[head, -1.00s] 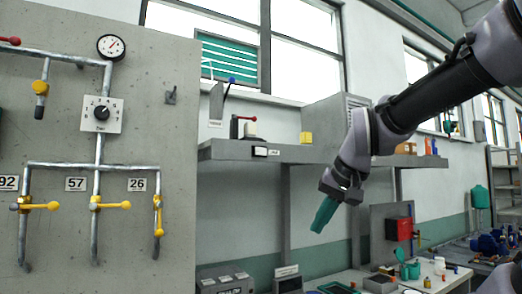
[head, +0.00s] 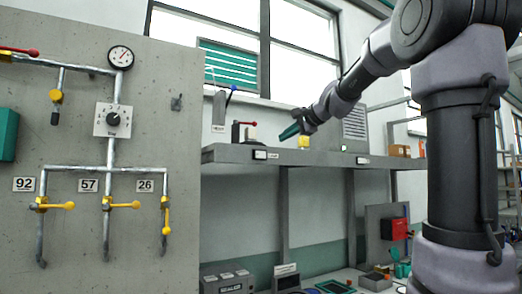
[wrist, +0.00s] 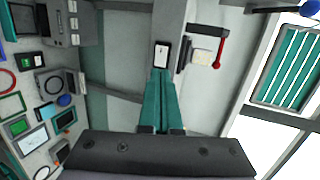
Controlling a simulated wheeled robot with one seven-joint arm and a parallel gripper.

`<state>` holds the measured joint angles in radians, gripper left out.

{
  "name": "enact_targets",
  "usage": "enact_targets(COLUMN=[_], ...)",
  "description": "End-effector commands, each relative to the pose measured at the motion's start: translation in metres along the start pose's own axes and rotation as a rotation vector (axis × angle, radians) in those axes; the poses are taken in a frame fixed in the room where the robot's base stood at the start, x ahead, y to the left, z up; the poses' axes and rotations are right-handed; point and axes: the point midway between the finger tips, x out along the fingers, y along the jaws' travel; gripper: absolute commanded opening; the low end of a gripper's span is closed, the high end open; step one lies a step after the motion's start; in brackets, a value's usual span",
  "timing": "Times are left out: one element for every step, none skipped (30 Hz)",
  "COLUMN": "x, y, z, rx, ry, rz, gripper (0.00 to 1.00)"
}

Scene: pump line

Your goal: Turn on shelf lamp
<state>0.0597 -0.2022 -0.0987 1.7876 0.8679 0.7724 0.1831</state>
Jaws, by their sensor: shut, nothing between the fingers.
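The shelf (head: 330,157) runs along the wall at the middle right of the head view. A small white switch plate in a dark frame (head: 259,154) is on its front edge, and a label is beside it. The wrist view also shows this plate (wrist: 162,54), just beyond my fingertips. My gripper (head: 285,134) has teal fingers and is shut and empty in front of the shelf, to the right of the plate. In the wrist view my gripper (wrist: 159,72) points at the plate; I cannot tell whether it touches. I cannot clearly make out a lamp.
A second plate (head: 363,160) is farther right on the edge. A concrete panel (head: 60,120) with pipes and valves fills the left.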

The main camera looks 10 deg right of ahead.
Motion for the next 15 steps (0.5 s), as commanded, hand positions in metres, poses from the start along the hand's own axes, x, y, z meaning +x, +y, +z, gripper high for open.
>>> enact_targets(x=[0.000, 0.000, 0.000, 0.001, 0.002, 0.005, 0.008, 0.011, 0.017, 0.021, 0.027, 0.035, 0.041, 0.048, 0.057], y=[0.000, 0.000, 0.000, 0.000, 0.001, 0.001, 0.001, 0.001, 0.001, 0.001, 0.002, 0.002, 0.002, 0.002, 0.002], z=[0.000, 0.000, 0.000, 0.000, 0.000, 0.000, 0.000, 0.000, 0.000, 0.000, 0.001, 0.001, 0.001, 0.001, 0.001], rx=[-0.001, -0.001, -0.001, -0.001, -0.001, -0.001, -0.001, -0.001, -0.002, -0.001, -0.001, -0.001, -0.002, -0.001, -0.001], ry=[0.000, 0.000, 0.000, -0.001, -0.001, -0.001, -0.002, -0.002, -0.001, -0.002, -0.003, -0.002, -0.002, -0.003, -0.002], rz=[0.000, 0.000, 0.001, 0.001, 0.001, 0.002, 0.003, 0.004, 0.004, 0.004, 0.004, 0.004, 0.004, 0.005, 0.004], gripper=[0.00, 0.00, 0.00, 0.00, 0.00, 0.00, 0.00, 0.00, 0.00, 0.00, 0.00, 0.00, 0.00, 0.00, 0.00])
